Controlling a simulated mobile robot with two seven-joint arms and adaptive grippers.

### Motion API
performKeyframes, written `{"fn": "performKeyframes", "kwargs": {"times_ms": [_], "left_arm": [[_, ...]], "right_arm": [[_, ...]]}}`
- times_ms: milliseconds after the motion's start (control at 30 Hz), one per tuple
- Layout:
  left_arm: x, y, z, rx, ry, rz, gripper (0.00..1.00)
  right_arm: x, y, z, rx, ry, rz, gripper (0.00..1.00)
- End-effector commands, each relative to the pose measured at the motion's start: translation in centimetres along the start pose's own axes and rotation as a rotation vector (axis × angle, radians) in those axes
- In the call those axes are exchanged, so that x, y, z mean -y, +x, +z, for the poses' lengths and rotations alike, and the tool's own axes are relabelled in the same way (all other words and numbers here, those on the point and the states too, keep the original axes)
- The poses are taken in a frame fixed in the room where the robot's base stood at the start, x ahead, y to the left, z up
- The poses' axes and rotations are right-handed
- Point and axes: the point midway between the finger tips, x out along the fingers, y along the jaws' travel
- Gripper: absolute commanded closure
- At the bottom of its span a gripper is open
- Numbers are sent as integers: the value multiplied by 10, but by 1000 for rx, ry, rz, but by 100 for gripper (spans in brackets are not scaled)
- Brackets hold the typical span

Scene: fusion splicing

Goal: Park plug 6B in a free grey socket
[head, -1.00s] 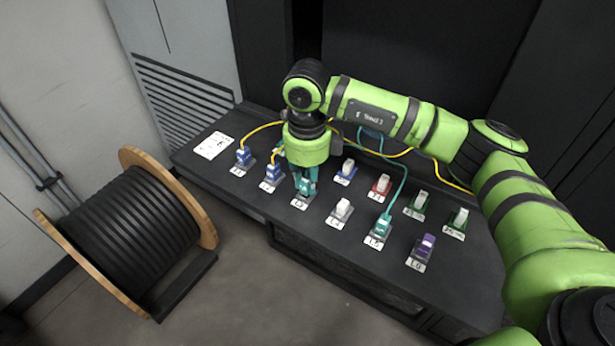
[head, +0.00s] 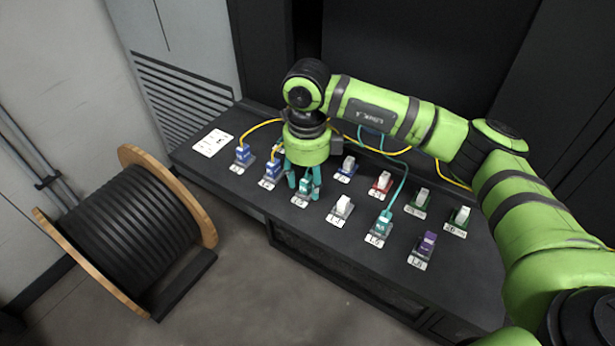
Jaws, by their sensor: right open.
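My right gripper (head: 303,187) points down with its teal fingers spread on either side of a teal plug (head: 305,186). This plug sits in a socket in the front row and is partly hidden by the fingers. A second teal plug (head: 383,222) with a teal cable stands in another socket further right. Between them, a grey socket (head: 341,208) holds a pale cap or block. The printed labels are too small to read, so I cannot tell which plug is 6B. My left gripper is not in view.
Two blue plugs (head: 243,153) with yellow cables stand at the left. Blue, red (head: 381,182) and green sockets with pale tops form the back row. A purple plug or cap (head: 427,243) is at the front right. A white card (head: 213,143) lies on the dark bench.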

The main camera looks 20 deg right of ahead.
Motion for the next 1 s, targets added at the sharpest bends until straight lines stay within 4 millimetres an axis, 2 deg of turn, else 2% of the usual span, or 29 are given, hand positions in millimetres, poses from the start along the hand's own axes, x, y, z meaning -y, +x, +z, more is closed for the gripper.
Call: {"fn": "performKeyframes", "kwargs": {"times_ms": [167, 400, 600, 733, 1000], "left_arm": [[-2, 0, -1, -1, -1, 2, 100], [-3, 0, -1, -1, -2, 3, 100], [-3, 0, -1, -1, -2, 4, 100], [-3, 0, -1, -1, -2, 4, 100], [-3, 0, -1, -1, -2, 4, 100]], "right_arm": [[0, -25, 1, 6, -1, -2, 51], [0, -77, 1, 6, 0, -3, 51], [0, -108, 1, 4, 0, -1, 51], [0, -117, 0, 2, -1, 0, 51], [0, -119, 0, 2, 0, 0, 51]]}}
